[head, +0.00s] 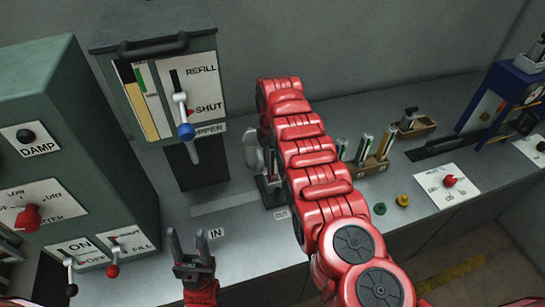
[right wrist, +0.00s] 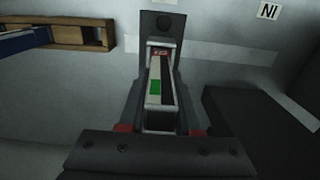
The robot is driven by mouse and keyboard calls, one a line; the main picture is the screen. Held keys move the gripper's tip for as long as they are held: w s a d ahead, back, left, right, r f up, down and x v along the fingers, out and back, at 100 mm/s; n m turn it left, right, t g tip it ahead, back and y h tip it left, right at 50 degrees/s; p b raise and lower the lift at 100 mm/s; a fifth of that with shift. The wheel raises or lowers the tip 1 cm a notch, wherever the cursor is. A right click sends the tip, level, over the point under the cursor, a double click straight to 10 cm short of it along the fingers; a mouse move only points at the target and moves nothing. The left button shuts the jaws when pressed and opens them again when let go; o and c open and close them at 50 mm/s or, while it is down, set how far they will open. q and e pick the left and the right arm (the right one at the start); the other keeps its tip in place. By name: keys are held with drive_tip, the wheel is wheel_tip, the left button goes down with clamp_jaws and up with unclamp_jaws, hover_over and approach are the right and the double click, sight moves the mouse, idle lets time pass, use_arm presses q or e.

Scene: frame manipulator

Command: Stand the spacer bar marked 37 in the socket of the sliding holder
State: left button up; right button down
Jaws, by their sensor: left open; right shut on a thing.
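The sliding holder (head: 271,190) is a dark block on the bench between the IN and OUT labels. Its dark end plate (right wrist: 162,28) shows in the right wrist view. My right gripper (right wrist: 160,120) is shut on a spacer bar (right wrist: 155,85) with a green patch, a black stripe and a red-marked end. The bar lines up with the holder; I cannot tell how deep it sits in the socket. Its number is too small to read surely. In the head view my red right arm hides most of this. My left gripper (head: 191,250) is open and empty before the IN label.
A wooden rack (head: 370,168) with several bars stands right of my right arm. Green (head: 379,209) and yellow (head: 402,200) knobs and a dial plate (head: 446,186) lie further right. The hopper (head: 160,85) and green control cabinet (head: 70,150) stand left.

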drive_tip(key=shift+f, duration=0.3)
idle(0.5)
drive_tip(key=c, duration=0.5)
unclamp_jaws()
drive_tip(key=shift+r, duration=0.15)
